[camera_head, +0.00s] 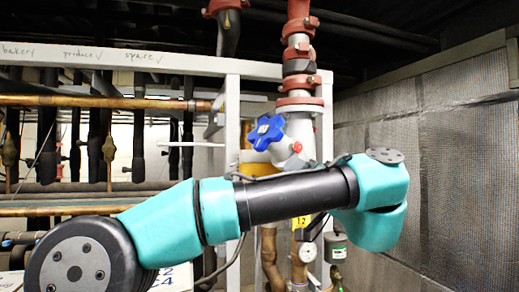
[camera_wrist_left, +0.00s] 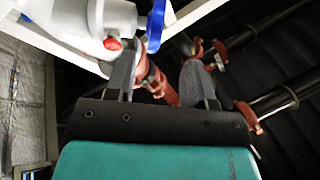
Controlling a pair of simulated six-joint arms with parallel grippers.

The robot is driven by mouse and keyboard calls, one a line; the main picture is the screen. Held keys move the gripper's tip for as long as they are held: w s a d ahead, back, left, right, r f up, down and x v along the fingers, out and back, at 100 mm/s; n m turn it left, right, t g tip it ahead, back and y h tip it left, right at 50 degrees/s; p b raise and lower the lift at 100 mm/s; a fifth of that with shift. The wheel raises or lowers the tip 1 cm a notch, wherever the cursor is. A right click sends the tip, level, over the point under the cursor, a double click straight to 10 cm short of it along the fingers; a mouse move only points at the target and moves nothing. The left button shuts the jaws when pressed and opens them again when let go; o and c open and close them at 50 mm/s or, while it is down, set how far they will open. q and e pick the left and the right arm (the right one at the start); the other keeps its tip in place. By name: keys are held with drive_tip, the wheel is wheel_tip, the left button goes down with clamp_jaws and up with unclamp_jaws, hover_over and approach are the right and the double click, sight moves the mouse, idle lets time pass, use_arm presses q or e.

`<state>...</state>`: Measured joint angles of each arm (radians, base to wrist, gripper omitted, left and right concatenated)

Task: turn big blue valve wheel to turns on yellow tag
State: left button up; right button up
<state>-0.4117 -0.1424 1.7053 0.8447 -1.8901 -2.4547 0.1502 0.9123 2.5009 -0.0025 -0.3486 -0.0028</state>
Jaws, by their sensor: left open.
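The big blue valve wheel (camera_head: 266,132) is a lobed handwheel on a white valve body (camera_head: 301,130) in the head view. Its edge shows at the top of the left wrist view (camera_wrist_left: 156,25). A yellow tag (camera_head: 301,222) shows below my left arm, partly covered; its marks look like "12", but I cannot read it surely. My left gripper (camera_wrist_left: 160,80) is open, its two dark fingers pointing up toward the valve. The wheel lies near the left finger's tip; I cannot tell whether they touch. Nothing is clearly held. My right gripper is not in view.
A red-coupled vertical pipe (camera_head: 298,60) rises above the valve. A white frame (camera_head: 232,110) stands left of it. A pressure gauge (camera_head: 307,252) sits below my arm. A mesh-covered wall (camera_head: 450,150) stands on the right, with free space before it.

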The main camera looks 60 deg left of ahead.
sight(265, 146)
use_arm(q)
drive_tip(key=x, duration=1.7)
drive_tip(key=shift+w+a+r, duration=0.1)
drive_tip(key=shift+a, duration=0.1)
clamp_jaws()
drive_tip(key=shift+w+d, duration=0.1)
drive_tip(key=shift+d, duration=0.05)
idle(0.4)
drive_tip(key=n+g+h, duration=0.1)
drive_tip(key=d+n+g+h, duration=0.1)
drive_tip(key=h, duration=0.1)
drive_tip(key=d+n+g+h, duration=0.1)
drive_tip(key=shift+w+r+g+h, duration=0.2)
drive_tip(key=shift+w+g+h, duration=0.2)
drive_tip(key=shift+w+d+r+n+g+h, duration=0.2)
drive_tip(key=shift+n+g+h, duration=0.15)
drive_tip(key=shift+h, duration=0.35)
drive_tip(key=shift+w+d+r+n+g+h, duration=0.1)
drive_tip(key=shift+d+n+g+h, duration=0.15)
drive_tip(key=shift+h, duration=0.45)
drive_tip(key=shift+w+d+r+n+g+h, duration=0.15)
drive_tip(key=shift+n+g+h, duration=0.25)
drive_tip(key=shift+h, duration=0.3)
